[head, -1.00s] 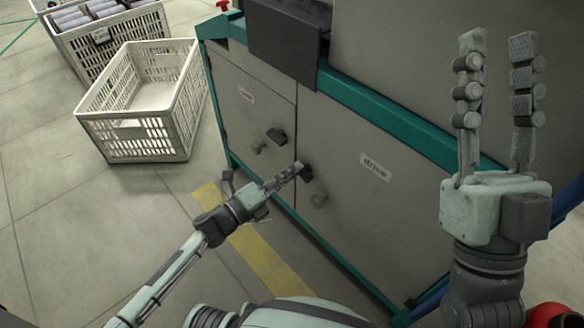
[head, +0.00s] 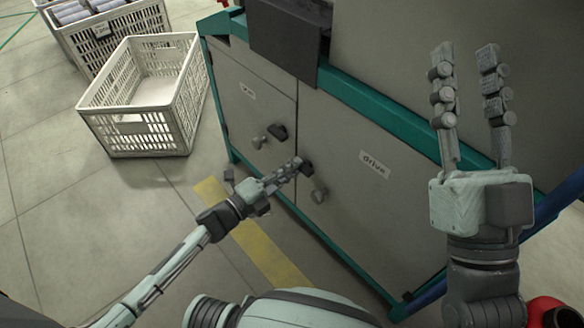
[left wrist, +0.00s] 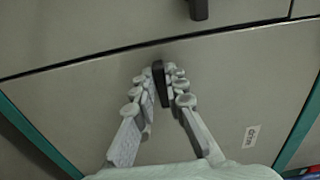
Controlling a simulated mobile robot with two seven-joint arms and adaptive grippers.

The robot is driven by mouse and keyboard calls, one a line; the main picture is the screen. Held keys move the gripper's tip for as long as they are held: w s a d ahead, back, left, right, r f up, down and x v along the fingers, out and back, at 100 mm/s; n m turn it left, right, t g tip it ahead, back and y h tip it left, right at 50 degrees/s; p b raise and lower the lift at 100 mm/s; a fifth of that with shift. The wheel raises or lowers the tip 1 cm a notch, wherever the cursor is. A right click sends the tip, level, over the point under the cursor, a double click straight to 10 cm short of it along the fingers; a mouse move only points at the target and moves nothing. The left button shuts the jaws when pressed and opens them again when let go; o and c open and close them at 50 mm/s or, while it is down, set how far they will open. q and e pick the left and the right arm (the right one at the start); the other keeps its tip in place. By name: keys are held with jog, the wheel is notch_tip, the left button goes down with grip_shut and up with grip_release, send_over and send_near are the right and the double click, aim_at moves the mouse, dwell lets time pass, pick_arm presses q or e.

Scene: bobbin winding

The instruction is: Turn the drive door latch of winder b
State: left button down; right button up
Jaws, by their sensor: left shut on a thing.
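The winder's grey cabinet has a drive door (head: 375,215) with a label reading "drive" (head: 374,165). Its dark latch (head: 307,168) sits near the door's left edge. My left gripper (head: 298,166) reaches the latch from the left and is shut on it. In the left wrist view, the black latch (left wrist: 158,68) stands between the fingertips, which partly hide it. The latch's exact angle is hard to tell. My right gripper (head: 466,54) is raised in front of the cabinet at the right, fingers apart and empty.

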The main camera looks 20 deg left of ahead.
pick_arm(q)
jog(key=shift+a, duration=0.1)
jog(key=c, duration=1.6)
grip_release()
jog(key=shift+o, duration=0.2)
jog(key=shift+s, duration=0.1)
jog(key=v, duration=1.1)
jog(key=shift+s+a, duration=0.2)
jog(key=shift+s, duration=0.1)
